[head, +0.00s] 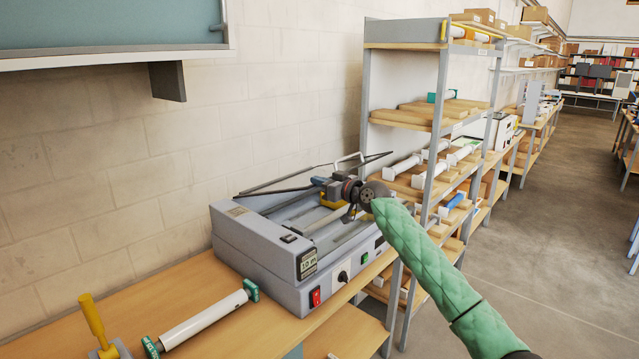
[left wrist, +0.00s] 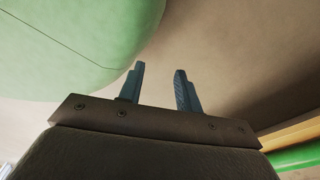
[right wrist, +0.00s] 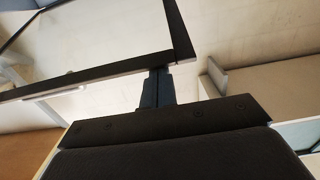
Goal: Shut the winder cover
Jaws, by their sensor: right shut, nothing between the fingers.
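The grey roll laminator (head: 262,262) stands on the wooden bench. Its winder cover (head: 374,158), a thin dark-framed panel with a pale handle, is raised above the open top and seen nearly edge-on. In the right wrist view the cover's dark frame (right wrist: 100,74) surrounds a clear pane. My right gripper (head: 318,181) is shut and empty above the laminator. In its wrist view the closed fingertips (right wrist: 157,72) are at the frame's lower edge; I cannot tell whether they touch. My left gripper (left wrist: 158,85) is open and empty, outside the head view.
Shelving (head: 440,110) with rollers and boards stands close on the right.

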